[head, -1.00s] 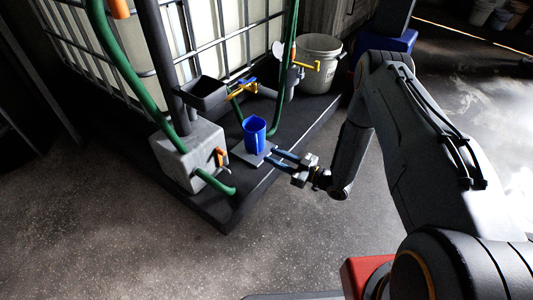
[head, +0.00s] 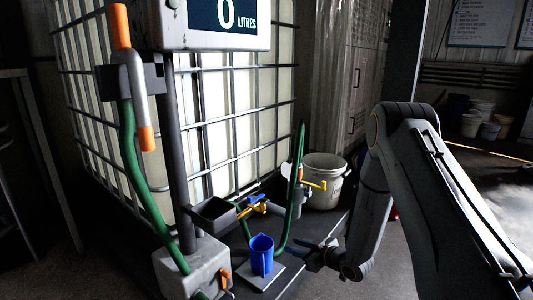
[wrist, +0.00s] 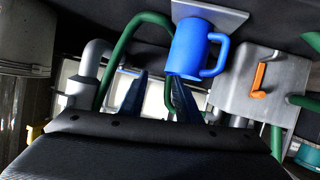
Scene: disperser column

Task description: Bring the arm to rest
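My gripper (head: 306,251) is to the right of the blue jug (head: 262,255), with a gap between them. In the wrist view its two dark blue fingers (wrist: 158,97) are spread with nothing held between them, so it is open. The blue jug stands upright on a small grey plate (head: 268,279). It also shows in the wrist view (wrist: 187,47), beyond the fingers, with its handle to the right. My arm is bent, with its elbow high and the forearm hanging down.
A caged white tank (head: 225,110) stands behind. Open floor lies right.

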